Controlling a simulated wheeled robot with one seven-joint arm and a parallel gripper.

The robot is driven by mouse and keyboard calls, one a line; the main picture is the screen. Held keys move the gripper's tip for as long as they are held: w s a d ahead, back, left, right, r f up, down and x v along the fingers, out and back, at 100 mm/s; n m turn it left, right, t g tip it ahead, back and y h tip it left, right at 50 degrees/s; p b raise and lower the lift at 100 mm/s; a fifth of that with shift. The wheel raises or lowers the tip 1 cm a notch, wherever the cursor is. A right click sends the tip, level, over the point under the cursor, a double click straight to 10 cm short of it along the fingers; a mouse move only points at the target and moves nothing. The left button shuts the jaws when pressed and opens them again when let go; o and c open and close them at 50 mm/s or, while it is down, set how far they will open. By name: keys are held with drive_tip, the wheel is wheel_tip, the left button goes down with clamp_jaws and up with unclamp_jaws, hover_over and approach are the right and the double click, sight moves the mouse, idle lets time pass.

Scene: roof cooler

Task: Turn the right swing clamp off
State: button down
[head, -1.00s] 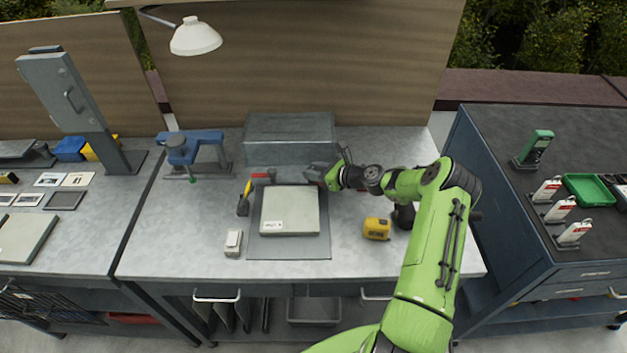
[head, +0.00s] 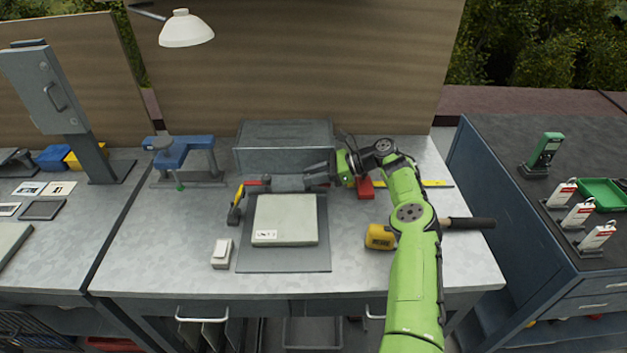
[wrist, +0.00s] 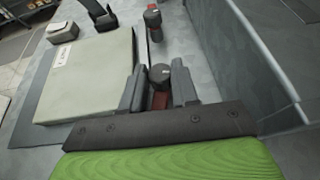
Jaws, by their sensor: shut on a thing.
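The right swing clamp (wrist: 160,74) has a dark round knob and red lower part, and sits between my fingers in the wrist view. My gripper (wrist: 158,80) is shut on it, one finger on each side. In the head view my gripper (head: 312,175) points left along the back edge of the pale panel (head: 284,220); the fingers and arm hide much of this clamp there. The other swing clamp (wrist: 153,18), dark and red, stands farther off in the wrist view. The panel also shows in the wrist view (wrist: 90,75).
A grey box (head: 285,140) stands close behind my gripper. A red block (head: 365,188) lies under my arm. A blue clamp stand (head: 180,150) is at the back left.

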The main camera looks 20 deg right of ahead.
idle(0.4)
drive_tip(key=c, duration=0.8)
unclamp_jaws()
drive_tip(key=shift+c, duration=0.2)
